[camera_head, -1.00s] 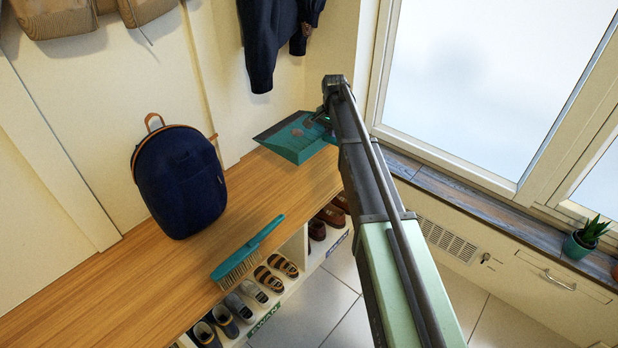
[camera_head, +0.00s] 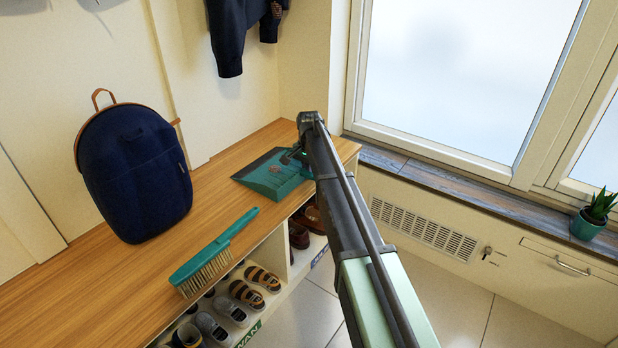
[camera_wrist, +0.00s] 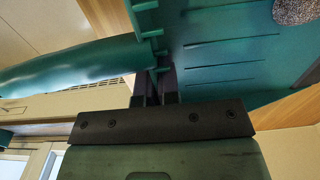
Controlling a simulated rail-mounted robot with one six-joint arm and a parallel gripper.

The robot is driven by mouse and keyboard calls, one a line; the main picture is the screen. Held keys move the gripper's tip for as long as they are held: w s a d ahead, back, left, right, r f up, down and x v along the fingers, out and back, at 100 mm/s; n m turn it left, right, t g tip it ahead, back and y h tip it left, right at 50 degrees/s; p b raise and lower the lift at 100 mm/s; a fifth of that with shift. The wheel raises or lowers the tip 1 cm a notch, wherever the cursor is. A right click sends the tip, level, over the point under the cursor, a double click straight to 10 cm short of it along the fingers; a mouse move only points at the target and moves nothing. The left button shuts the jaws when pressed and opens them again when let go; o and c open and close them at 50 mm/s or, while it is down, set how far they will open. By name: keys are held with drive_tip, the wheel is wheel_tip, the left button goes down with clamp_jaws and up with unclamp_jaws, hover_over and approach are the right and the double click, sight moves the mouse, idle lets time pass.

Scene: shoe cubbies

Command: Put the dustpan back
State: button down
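The teal dustpan (camera_head: 262,180) is at the far right end of the wooden bench, low over it or on it; I cannot tell whether it touches. My gripper (camera_head: 298,153) is at the dustpan's right side, partly hidden by my arm. In the wrist view the dustpan's ribbed pan (camera_wrist: 225,50) fills the upper right and a teal handle-like part runs left. My gripper's dark fingers (camera_wrist: 156,85) are close together on the dustpan between these parts. A grey speckled clump (camera_wrist: 294,10) shows by the pan.
A teal hand brush (camera_head: 215,252) lies on the bench (camera_head: 120,285) near its front edge. A navy backpack (camera_head: 135,175) stands behind it. Shoes (camera_head: 255,285) fill the cubbies below. A dark jacket (camera_head: 235,35) hangs above. A potted plant (camera_head: 590,220) stands on the windowsill.

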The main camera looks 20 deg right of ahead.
drive_tip(key=shift+f, duration=0.1)
drive_tip(key=c, duration=1.3)
unclamp_jaws()
drive_tip(key=shift+c, duration=0.2)
wheel_tip(320, 180, up, 13)
drive_tip(key=p, duration=1.2)
drive_tip(key=s+a+n, duration=0.3)
drive_tip(key=s, duration=0.9)
drive_tip(key=s+a+n, duration=0.3)
drive_tip(key=s+n, duration=0.1)
drive_tip(key=s, duration=0.8)
drive_tip(key=s+a+n, duration=0.3)
drive_tip(key=s, duration=0.9)
drive_tip(key=shift+s+a+f+n, duration=0.2)
drive_tip(key=shift+s+f+n, duration=0.05)
drive_tip(key=shift+n, duration=0.05)
wheel_tip(320, 180, up, 33)
drive_tip(key=p, duration=3.3)
